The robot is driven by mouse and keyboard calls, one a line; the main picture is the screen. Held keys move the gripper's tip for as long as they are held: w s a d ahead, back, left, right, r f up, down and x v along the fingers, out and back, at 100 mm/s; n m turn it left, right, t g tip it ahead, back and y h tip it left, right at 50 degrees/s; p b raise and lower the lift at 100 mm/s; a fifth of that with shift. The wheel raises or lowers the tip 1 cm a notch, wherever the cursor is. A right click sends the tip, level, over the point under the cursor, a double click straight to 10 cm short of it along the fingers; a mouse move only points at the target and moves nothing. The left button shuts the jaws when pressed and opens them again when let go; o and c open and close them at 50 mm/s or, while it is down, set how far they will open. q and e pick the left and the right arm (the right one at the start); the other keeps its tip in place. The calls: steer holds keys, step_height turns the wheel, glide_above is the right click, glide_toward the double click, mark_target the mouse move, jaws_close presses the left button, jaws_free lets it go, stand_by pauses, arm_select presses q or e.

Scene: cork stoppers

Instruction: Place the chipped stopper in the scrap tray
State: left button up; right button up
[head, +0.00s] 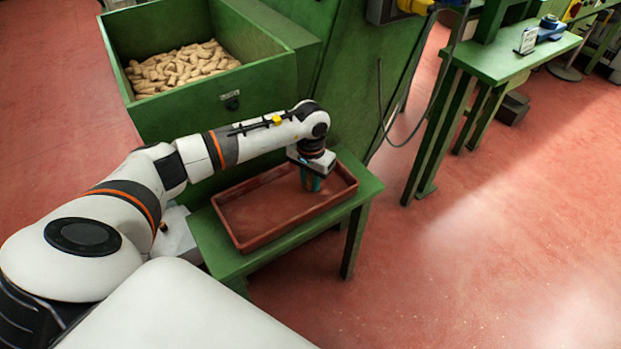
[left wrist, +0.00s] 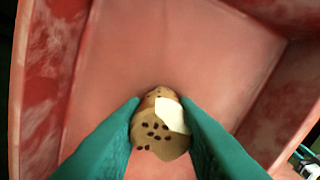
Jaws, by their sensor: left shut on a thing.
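The scrap tray (head: 241,242) is a shallow reddish-brown tray on a small green table; its inside floor (left wrist: 185,45) fills much of the left wrist view. My left gripper (head: 312,185) points down inside the tray's outline, towards its right end. In the left wrist view its teal fingers (left wrist: 160,125) are shut on the chipped stopper (left wrist: 150,133), a tan cork with dark specks and a pale chipped patch. In the head view the fingers hide the stopper. I cannot tell whether the stopper touches the tray floor. My right gripper is not in view.
A green bin (head: 120,95) heaped with cork stoppers (head: 180,68) stands behind the tray. The green table (head: 215,250) carries the tray. Another green bench (head: 500,62) stands at the upper right, with a hanging cable (head: 400,143) left of it. The red floor at right is clear.

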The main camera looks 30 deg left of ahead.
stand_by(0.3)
arm_select(q)
steer(key=o, duration=0.9)
steer(key=shift+o, duration=0.2)
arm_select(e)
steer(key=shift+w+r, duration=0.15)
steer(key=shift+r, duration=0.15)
arm_select(q)
steer(key=shift+r, duration=0.1)
